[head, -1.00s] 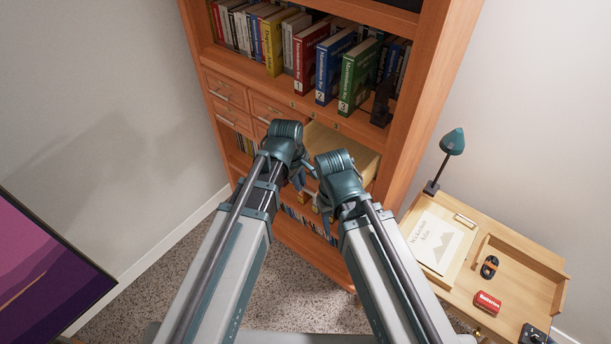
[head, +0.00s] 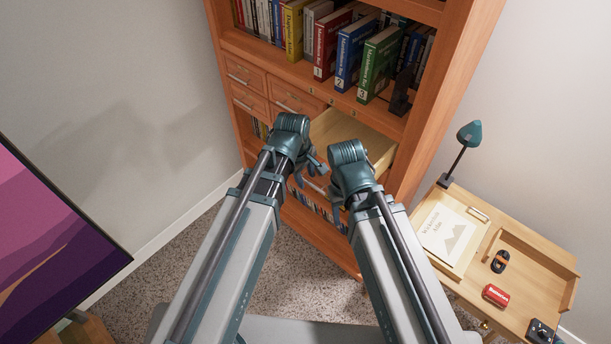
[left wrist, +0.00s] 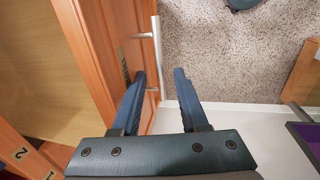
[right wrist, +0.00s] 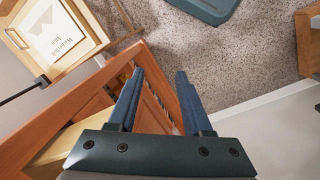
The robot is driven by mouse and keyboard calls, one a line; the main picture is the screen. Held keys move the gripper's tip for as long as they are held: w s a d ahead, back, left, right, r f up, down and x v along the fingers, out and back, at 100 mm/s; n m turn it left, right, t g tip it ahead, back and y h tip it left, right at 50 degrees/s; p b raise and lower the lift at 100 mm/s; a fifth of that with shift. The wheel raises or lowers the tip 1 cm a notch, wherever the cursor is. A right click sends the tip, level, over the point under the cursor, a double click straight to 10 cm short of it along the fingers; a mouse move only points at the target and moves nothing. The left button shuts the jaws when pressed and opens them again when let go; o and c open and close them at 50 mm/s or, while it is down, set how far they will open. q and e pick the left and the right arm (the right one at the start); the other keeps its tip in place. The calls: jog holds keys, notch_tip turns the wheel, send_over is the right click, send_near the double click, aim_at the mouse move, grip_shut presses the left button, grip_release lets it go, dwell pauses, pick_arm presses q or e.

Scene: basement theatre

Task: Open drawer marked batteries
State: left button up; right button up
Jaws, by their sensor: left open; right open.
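A pulled-out wooden drawer (head: 362,131) stands open in the bookcase, its pale inside showing. In the left wrist view its inside (left wrist: 28,55) lies at the left. The orange drawer front (left wrist: 98,30) carries a small dark label (left wrist: 124,66), too small to read, and a silver bar handle (left wrist: 157,45). My left gripper (head: 314,170) is open at this front; its fingers (left wrist: 160,72) are apart near the handle, and I cannot tell whether they touch it. My right gripper (head: 336,192) is open and empty beside it, below the open drawer, with spread fingers (right wrist: 158,70).
Closed drawers (head: 247,75) sit left of the open one. Numbered books (head: 380,65) and a dark bookend stand on the shelf above. Carpet before the bookcase is clear.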

pick_arm(q)
jog(key=shift+r, duration=0.1)
notch_tip(320, 180, up, 13)
jog(key=s+a+p, duration=0.1)
jog(key=s+p, duration=0.1)
jog(key=p, duration=1.1)
jog(key=shift+a+r, duration=0.15)
jog(key=shift+a, duration=0.15)
jog(key=shift+s, duration=0.15)
jog(key=s+d+f+m+g+y+b, duration=0.1)
jog(key=s+f+m+g+y+b, duration=0.1)
jog(key=s+f+m+b, duration=0.7)
notch_tip(320, 180, down, 3)
jog(key=m+b, duration=0.2)
jog(key=m, duration=0.3)
jog(key=shift+m, duration=0.3)
